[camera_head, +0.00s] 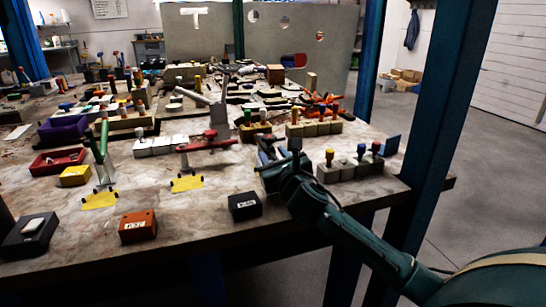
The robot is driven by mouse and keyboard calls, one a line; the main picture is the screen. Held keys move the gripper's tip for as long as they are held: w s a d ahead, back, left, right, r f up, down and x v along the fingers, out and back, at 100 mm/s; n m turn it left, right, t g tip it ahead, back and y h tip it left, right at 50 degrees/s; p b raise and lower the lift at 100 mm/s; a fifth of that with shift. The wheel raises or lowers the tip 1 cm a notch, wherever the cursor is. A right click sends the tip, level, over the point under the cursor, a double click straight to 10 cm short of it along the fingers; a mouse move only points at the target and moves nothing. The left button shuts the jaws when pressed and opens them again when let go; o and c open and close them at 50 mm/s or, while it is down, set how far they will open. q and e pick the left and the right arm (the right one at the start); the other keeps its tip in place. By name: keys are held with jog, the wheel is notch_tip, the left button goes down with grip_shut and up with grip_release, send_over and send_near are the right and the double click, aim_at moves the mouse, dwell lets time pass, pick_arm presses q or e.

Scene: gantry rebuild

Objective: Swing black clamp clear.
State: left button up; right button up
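My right gripper (275,152) reaches in from the lower right over the front part of the table. It is dark, like the parts around it, and I cannot tell whether its fingers are open or shut. I cannot make out a separate black clamp; one at the gripper would be hidden or blend with it. To the left, a clamp with a red arm (208,142) stands over a yellow plate (187,183). Further left, a clamp with a green arm (101,155) stands by another yellow plate (100,200). My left gripper is not in view.
A black labelled box (244,206) and an orange box (138,226) sit near the table's front edge. A pale block with coloured knobs (345,170) stands just right of the gripper. A blue post (440,115) rises at the right. Many parts crowd the back.

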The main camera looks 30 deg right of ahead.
jog(key=shift+w, duration=0.45)
jog(key=shift+d, duration=0.1)
grip_shut()
